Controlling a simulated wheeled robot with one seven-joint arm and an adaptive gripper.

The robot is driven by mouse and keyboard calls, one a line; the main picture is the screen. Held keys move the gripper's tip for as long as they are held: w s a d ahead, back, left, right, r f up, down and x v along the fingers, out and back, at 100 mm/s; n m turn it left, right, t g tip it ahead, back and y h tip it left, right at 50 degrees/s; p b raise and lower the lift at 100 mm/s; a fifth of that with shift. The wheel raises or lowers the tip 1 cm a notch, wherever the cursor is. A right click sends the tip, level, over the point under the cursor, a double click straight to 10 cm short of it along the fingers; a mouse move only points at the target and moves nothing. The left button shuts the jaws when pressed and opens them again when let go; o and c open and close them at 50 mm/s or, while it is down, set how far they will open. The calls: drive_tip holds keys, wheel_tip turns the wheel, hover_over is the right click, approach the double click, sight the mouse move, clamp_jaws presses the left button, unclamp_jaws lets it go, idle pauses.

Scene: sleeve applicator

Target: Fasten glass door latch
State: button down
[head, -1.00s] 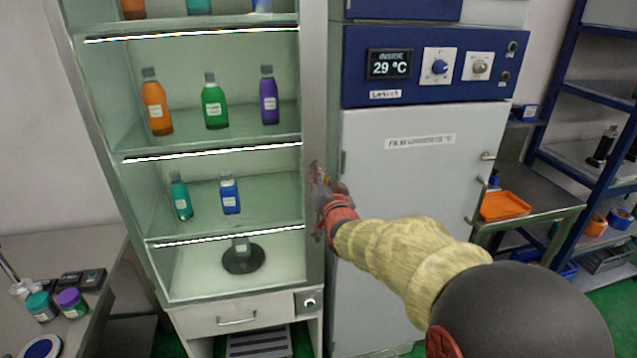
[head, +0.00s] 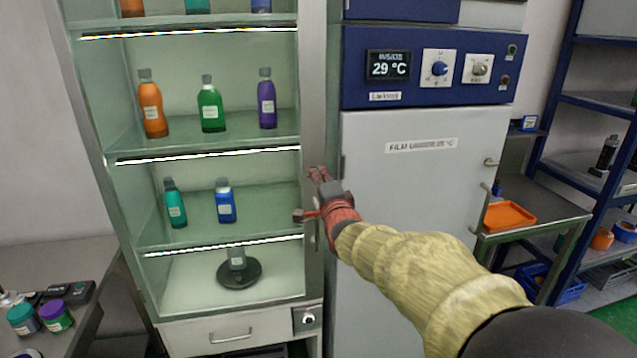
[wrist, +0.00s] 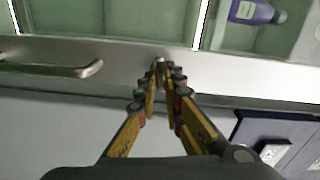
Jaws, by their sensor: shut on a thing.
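The glass door cabinet stands at left in the head view, with its metal door frame (head: 313,90) along its right side. My gripper (head: 318,176) is at this frame, about level with the lower bottle shelf. In the wrist view my gripper (wrist: 160,72) has its fingertips close together on a small metal latch (wrist: 160,61) at the frame. Most of the latch is hidden between the fingertips. A metal bar handle (wrist: 75,70) lies on the same frame, left of the fingers. The glass door looks flush with the cabinet; any small gap cannot be seen.
A white incubator (head: 410,190) with a blue panel stands close right of the cabinet. Bottles stand on the shelves behind the glass, including a purple bottle (head: 267,103). A side table holds an orange tray (head: 509,216). A grey counter (head: 50,255) is at far left.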

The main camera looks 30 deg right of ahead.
drive_tip(key=shift+f+m, duration=0.15)
drive_tip(key=shift+m, duration=0.75)
drive_tip(key=shift+b, duration=0.3)
drive_tip(key=c, duration=2)
unclamp_jaws()
drive_tip(key=shift+o, duration=0.4)
drive_tip(key=v, duration=1.2)
